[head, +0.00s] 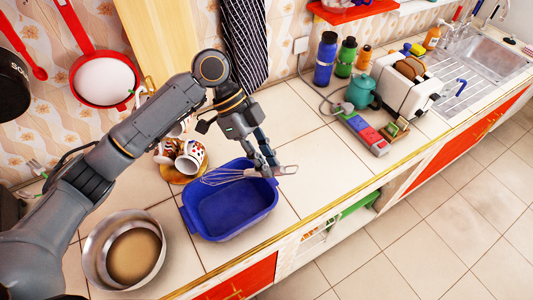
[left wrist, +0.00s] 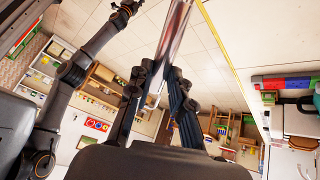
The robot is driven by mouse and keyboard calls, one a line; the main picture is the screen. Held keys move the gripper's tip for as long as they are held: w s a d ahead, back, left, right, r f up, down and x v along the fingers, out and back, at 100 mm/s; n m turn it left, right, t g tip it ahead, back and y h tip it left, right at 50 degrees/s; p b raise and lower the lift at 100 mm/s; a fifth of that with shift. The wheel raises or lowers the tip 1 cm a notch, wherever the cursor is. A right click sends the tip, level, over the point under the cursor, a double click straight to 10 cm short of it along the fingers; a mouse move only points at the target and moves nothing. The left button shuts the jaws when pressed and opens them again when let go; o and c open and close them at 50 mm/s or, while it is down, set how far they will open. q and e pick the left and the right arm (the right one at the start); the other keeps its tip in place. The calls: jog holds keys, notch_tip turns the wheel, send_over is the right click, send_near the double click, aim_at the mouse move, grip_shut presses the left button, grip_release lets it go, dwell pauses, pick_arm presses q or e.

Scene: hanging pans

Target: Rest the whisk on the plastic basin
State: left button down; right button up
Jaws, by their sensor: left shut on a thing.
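My left gripper (head: 270,166) is shut on the whisk near its metal handle (head: 286,170). The whisk's wire loops (head: 222,176) point left, over the far part of the blue plastic basin (head: 232,232). The handle reaches past the basin's right side. I cannot tell whether the whisk touches the rim. The basin stands on the tiled counter and looks empty. In the left wrist view, the fingers (left wrist: 165,88) close around the shiny whisk handle (left wrist: 177,28). My right arm shows at the left of that view, its gripper (left wrist: 127,8) too small to read.
A metal pan (head: 100,252) stands left of the basin. Patterned mugs (head: 190,157) on a round wooden stand (head: 175,177) are behind it. A toaster (head: 405,85), teal kettle (head: 362,92) and bottles (head: 325,60) stand further right.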

pick_arm(q)
notch_tip(320, 180, down, 12)
jog(key=b, duration=0.8)
jog(key=shift+f+b, duration=0.2)
jog(key=shift+b, duration=0.2)
jog(key=c, duration=1.1)
grip_release()
jog(key=v, duration=1.2)
